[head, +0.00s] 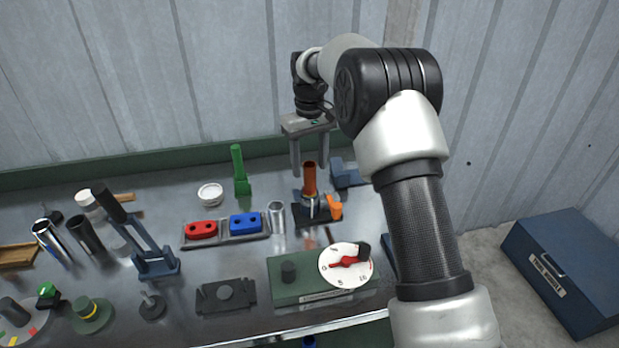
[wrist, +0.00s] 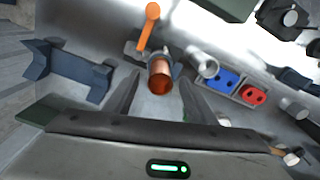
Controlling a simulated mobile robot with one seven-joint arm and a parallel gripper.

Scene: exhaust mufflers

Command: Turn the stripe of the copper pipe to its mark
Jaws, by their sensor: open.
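The copper pipe (head: 309,180) stands upright in a dark clamp base (head: 300,222) with an orange lever (head: 334,208). In the wrist view the pipe (wrist: 159,75) shows its open end, between and slightly beyond my fingertips. My gripper (head: 310,172) is open and points down, one finger to each side of the pipe in the picture, with visible gaps. It also shows in the wrist view (wrist: 160,80). I cannot tell how far the fingertips reach down beside the pipe. I cannot make out the stripe or its mark clearly.
A silver tube (head: 276,216) and a tray with a red block (head: 202,230) and a blue block (head: 246,223) stand left of the clamp. A blue-grey bracket (head: 347,173) lies close on the right. A dial (head: 346,266) sits in front.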

